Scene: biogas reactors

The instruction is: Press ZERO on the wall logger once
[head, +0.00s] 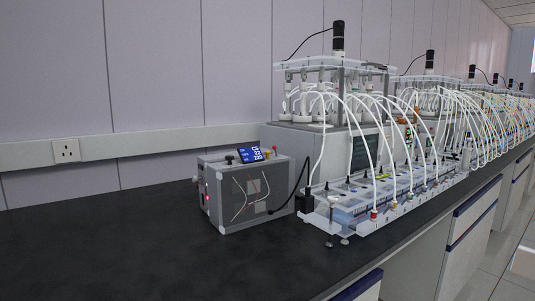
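I see no device mounted on the wall that I can tell is a logger, and no button marked ZERO is readable. A grey box-shaped unit (246,190) stands on the bench, with a tilted blue display (255,154) on top; its characters are too small to read surely. Small red and yellow knobs or buttons (270,153) sit beside the display, and a dark knob (229,159) is at its left. Neither of my grippers is in view.
A dark bench (120,245) is clear at the left and front. Reactor units (335,85) with many white tubes line the bench to the right. A clear tray (350,222) stands near the front edge. A wall socket (66,150) sits on grey trunking.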

